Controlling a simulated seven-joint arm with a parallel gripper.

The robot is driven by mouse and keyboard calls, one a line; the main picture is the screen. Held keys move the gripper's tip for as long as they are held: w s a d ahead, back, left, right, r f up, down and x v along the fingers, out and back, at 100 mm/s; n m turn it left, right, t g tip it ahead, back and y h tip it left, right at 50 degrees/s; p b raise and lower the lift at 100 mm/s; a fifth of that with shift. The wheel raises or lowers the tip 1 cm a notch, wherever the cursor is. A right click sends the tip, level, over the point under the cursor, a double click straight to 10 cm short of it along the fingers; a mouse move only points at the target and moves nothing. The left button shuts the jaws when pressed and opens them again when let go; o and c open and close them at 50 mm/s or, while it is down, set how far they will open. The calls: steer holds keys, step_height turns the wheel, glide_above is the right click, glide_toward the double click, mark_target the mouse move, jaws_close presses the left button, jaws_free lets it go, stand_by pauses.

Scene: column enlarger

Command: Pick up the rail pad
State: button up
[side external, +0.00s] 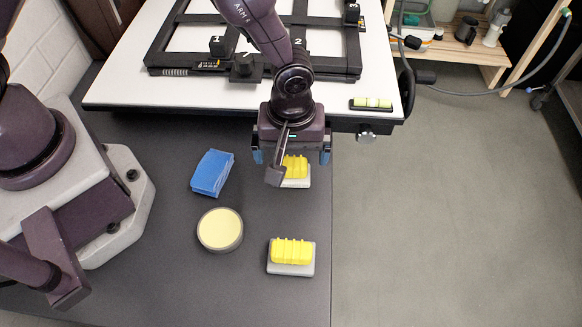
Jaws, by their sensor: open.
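Two yellow ribbed blocks on light grey bases stand on the dark grey table; they look like the rail pads, though I cannot tell which one is meant. The far yellow block (296,168) is under my gripper and partly hidden by it. The near yellow block (291,251) is fully visible, closer to the front. My gripper (291,157) points down with its blue-tipped fingers wide apart, one on each side of the far block in the picture.
A blue block (212,173) and a round cream-topped disc (220,230) lie to the left. A white board (120,92) with a black frame (300,72) and a spirit level (371,103) lies behind. The table's right edge is close to both yellow blocks.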

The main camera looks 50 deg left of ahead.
mark_target(292, 162)
step_height(292, 162, down, 5)
steer(key=shift+r, duration=0.1)
steer(key=c, duration=0.9)
steer(key=shift+c, duration=0.3)
steer(key=shift+d+r, duration=0.1)
steer(key=shift+r, duration=0.3)
step_height(292, 162, up, 2)
steer(key=shift+r, duration=0.15)
steer(key=s+a+r, duration=0.7)
steer(key=s+r, duration=0.3)
steer(key=s, duration=0.2)
steer(key=shift+a, duration=0.15)
